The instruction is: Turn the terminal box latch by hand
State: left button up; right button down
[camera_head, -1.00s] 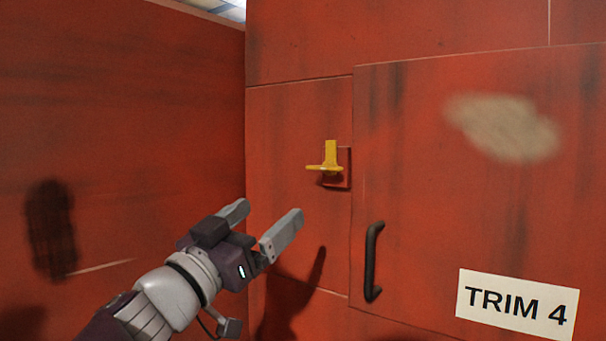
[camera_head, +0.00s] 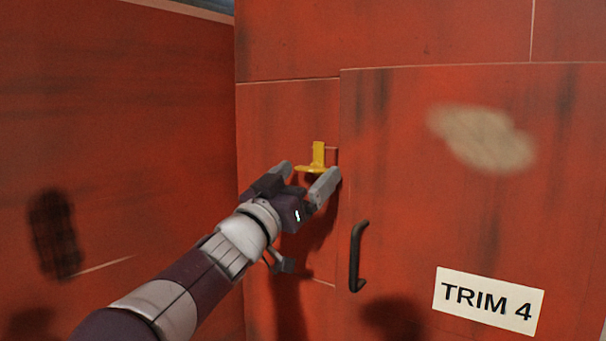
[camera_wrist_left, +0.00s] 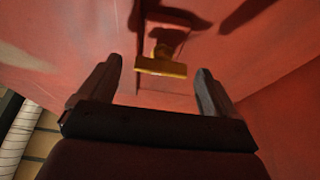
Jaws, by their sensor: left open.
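The yellow latch (camera_head: 318,156) is on the red panel, just left of the door's left edge. It has an upright tab and a flat crosspiece at its bottom. My left gripper (camera_head: 304,178) is open just below and in front of it, and its fingers partly cover the lower end. In the left wrist view the latch (camera_wrist_left: 161,66) shows between the two spread fingertips of the gripper (camera_wrist_left: 158,78), a little beyond them. I cannot see contact. My right gripper is in neither view.
The red door (camera_head: 420,210) has a black handle (camera_head: 357,257) below and right of the latch, and a white TRIM 4 label (camera_head: 488,300). A red side wall (camera_head: 130,150) stands at left. A pale patch (camera_head: 482,138) marks the door.

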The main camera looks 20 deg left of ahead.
pick_arm(q)
jog(key=shift+w+a, duration=0.1)
jog(key=c, duration=1.1)
jog(key=shift+o, duration=0.2)
